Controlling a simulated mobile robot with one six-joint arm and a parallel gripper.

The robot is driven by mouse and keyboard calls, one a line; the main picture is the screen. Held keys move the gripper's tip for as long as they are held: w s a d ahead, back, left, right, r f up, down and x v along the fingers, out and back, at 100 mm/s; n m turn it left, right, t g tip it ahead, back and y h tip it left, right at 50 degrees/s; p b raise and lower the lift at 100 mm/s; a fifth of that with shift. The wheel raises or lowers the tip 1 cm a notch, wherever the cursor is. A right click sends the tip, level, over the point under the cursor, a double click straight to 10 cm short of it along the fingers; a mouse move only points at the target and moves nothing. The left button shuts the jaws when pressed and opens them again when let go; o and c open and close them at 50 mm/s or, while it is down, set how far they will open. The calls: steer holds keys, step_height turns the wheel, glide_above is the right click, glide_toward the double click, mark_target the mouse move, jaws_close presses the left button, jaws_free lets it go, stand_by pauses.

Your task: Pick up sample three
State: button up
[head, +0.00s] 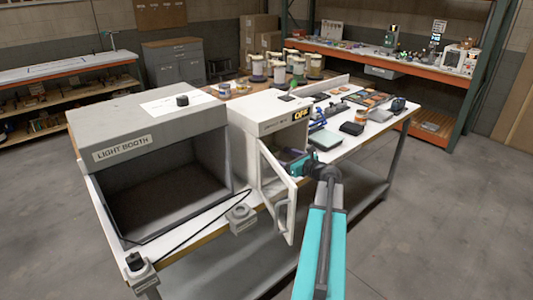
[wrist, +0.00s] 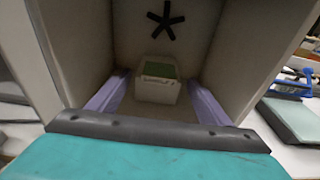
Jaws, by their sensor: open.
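A small pale block with a green top face (wrist: 158,80), probably sample three, stands inside the small white cabinet (wrist: 240,50) in the wrist view. The dark lettering on its front is too blurred to read. My gripper (wrist: 158,90) is open, with one purple finger on each side of the block and visible room on both sides. I cannot tell how far the fingertips reach along it. In the head view my gripper (head: 293,164) is at the cabinet's (head: 262,112) open front; the block is hidden there.
The cabinet's door (head: 283,205) is swung open towards the front, left of my arm. The light booth (head: 150,150) stands at left. A grey-green flat device (head: 325,139) and several small items lie on the table right of the cabinet. The cabinet walls are close around my gripper.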

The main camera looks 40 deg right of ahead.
mark_target(270, 151)
steer(key=shift+w, duration=0.15)
steer(key=shift+w+p, duration=0.45)
steer(key=shift+w, duration=0.25)
steer(key=shift+w+d+f+p, duration=0.15)
steer(key=shift+w+p, duration=0.2)
steer(key=shift+w, duration=0.55)
steer(key=shift+w+d+f+p, duration=0.15)
steer(key=shift+w+p, duration=0.15)
steer(key=shift+w, duration=0.6)
steer(key=shift+a, duration=0.1)
steer(key=shift+c, duration=0.2)
steer(key=c, duration=1.1)
